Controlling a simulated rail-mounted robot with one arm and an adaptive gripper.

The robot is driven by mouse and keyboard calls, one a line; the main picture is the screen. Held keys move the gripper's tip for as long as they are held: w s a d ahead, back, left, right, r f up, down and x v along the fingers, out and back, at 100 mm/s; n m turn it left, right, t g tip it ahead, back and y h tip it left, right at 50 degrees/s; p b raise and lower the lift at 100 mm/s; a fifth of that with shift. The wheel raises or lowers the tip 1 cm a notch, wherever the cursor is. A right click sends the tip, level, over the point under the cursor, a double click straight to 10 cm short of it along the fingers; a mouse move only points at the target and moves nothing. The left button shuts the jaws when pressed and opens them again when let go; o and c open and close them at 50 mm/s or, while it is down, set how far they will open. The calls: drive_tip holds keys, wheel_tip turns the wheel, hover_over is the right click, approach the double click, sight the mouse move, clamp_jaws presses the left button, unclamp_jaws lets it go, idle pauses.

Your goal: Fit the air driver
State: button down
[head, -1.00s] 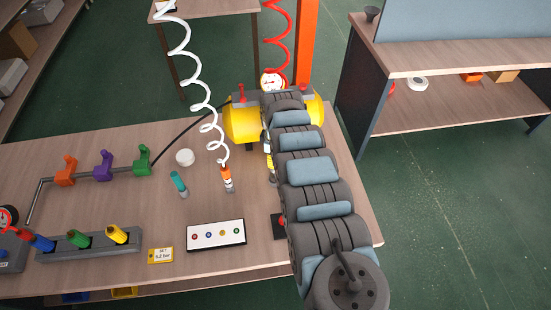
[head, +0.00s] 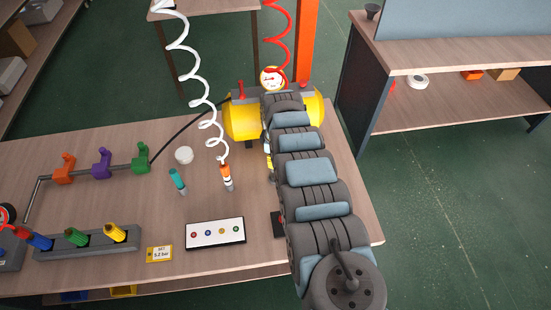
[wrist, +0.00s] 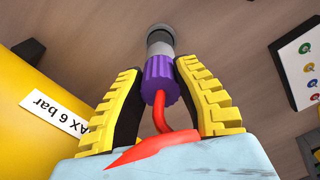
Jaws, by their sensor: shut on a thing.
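In the wrist view my gripper (wrist: 160,78) has its yellow-and-black fingers closed on a coupling with a purple ribbed collar (wrist: 161,76). A red hose (wrist: 161,115) runs from the collar back between the fingers. Its grey, dark-tipped end points away from me, with the tabletop behind; I cannot tell whether it touches anything. In the head view my arm hides the gripper and the coupling. A teal-topped piece (head: 178,181) and an orange-collared coupling (head: 227,176) on a white coiled hose stand on the table. I cannot tell which piece is the air driver.
A yellow tank (head: 241,121) with a gauge (head: 271,79) stands at the back; it is close on the left in the wrist view (wrist: 45,75).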

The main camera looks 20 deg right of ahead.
drive_tip(key=shift+f, duration=0.4)
drive_tip(key=c, duration=0.8)
unclamp_jaws()
drive_tip(key=shift+r, duration=0.1)
drive_tip(key=shift+w+d+r, duration=0.1)
drive_tip(key=shift+r, duration=5.8)
